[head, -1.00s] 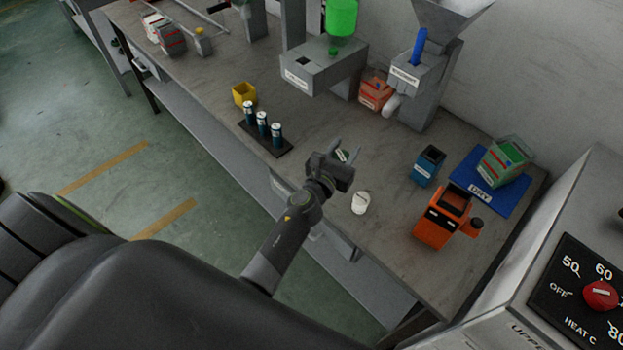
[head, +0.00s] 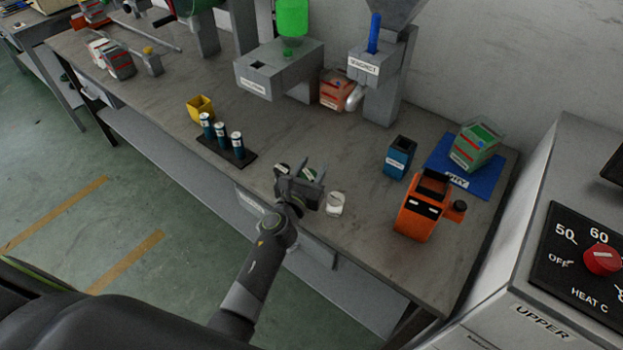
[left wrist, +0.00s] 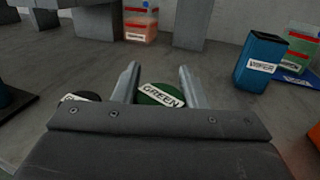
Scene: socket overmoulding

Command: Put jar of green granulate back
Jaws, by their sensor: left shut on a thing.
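My left gripper (head: 312,174) is shut on the jar of green granulate (head: 308,174), near the front edge of the workbench. In the left wrist view the jar's green lid (left wrist: 160,95), labelled GREEN, sits between the two fingers; its body is hidden. A dark-lidded jar (left wrist: 80,97) stands just left of the gripper, its label partly covered. It also shows in the head view (head: 281,169). A white jar (head: 335,204) stands to the right of the gripper. I cannot tell whether the green jar touches the bench. My right gripper is not in view.
A dark tray (head: 243,163) with three blue cylinders and a yellow bin (head: 199,108) are to the left. A blue container (head: 400,157), an orange container (head: 420,212) and a blue mat (head: 487,183) are to the right.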

